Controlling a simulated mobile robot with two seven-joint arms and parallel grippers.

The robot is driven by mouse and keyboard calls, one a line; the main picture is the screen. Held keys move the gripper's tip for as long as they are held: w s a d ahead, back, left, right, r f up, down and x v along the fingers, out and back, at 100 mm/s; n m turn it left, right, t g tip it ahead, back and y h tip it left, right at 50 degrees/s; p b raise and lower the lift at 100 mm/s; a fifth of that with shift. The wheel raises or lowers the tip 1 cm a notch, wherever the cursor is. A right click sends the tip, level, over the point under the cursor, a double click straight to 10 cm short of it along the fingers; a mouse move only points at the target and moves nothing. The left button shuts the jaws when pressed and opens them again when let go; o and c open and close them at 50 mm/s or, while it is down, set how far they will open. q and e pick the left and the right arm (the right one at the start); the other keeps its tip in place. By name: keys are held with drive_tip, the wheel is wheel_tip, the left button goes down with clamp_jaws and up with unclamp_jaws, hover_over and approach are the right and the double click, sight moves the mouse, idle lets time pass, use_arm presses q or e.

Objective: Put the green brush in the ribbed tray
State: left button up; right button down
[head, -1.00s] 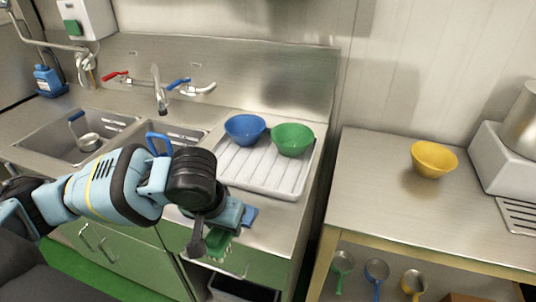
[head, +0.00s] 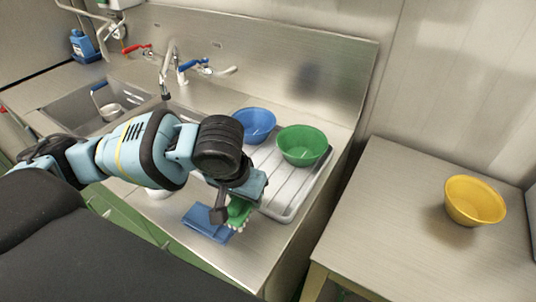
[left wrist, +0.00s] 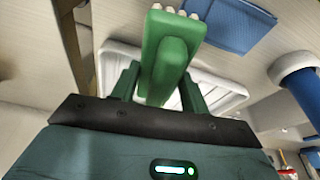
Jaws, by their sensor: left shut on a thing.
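My left gripper (head: 238,202) is shut on the green brush (head: 238,212), whose pale bristles show at its lower edge. In the left wrist view the brush (left wrist: 165,50) stands between the two fingers. The gripper holds it at the near side of the ribbed tray (head: 280,210), above the counter. The ribbed tray is white and lies on the steel drainer to the right of the sinks. It holds a blue bowl (head: 254,124) and a green bowl (head: 302,145) toward its back; its near ribs are bare. My right gripper is not in view.
A folded blue cloth (head: 207,223) lies on the counter in front of the tray. A yellow bowl (head: 474,201) stands on the steel table (head: 400,215) at right, across a gap. The sink (head: 85,108) with taps is at left.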

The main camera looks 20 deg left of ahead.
use_arm(q)
drive_tip(key=shift+m, duration=0.8)
drive_tip(key=a, duration=0.3)
drive_tip(key=s+a, duration=0.1)
drive_tip(key=a, duration=0.2)
drive_tip(key=a+p, duration=0.1)
drive_tip(key=a, duration=0.2)
drive_tip(key=shift+s+a, duration=0.15)
drive_tip(key=shift+s, duration=0.2)
approach(257, 165)
drive_tip(key=shift+s+d+f+b, duration=0.15)
drive_tip(key=shift+s+d+f, duration=0.2)
drive_tip(key=shift+s+d, duration=0.15)
drive_tip(key=shift+s+d+f+b, duration=0.15)
drive_tip(key=shift+s+d+f, duration=0.25)
drive_tip(key=shift+s, duration=0.2)
drive_tip(key=shift+w, duration=0.1)
drive_tip(key=shift+w+d, duration=0.2)
drive_tip(key=shift+w, duration=0.15)
drive_tip(key=shift+a+f, duration=0.1)
drive_tip(key=shift+f, duration=1.65)
drive_tip(key=o, duration=1)
drive_tip(key=shift+f, duration=0.15)
drive_tip(key=shift+o, duration=0.2)
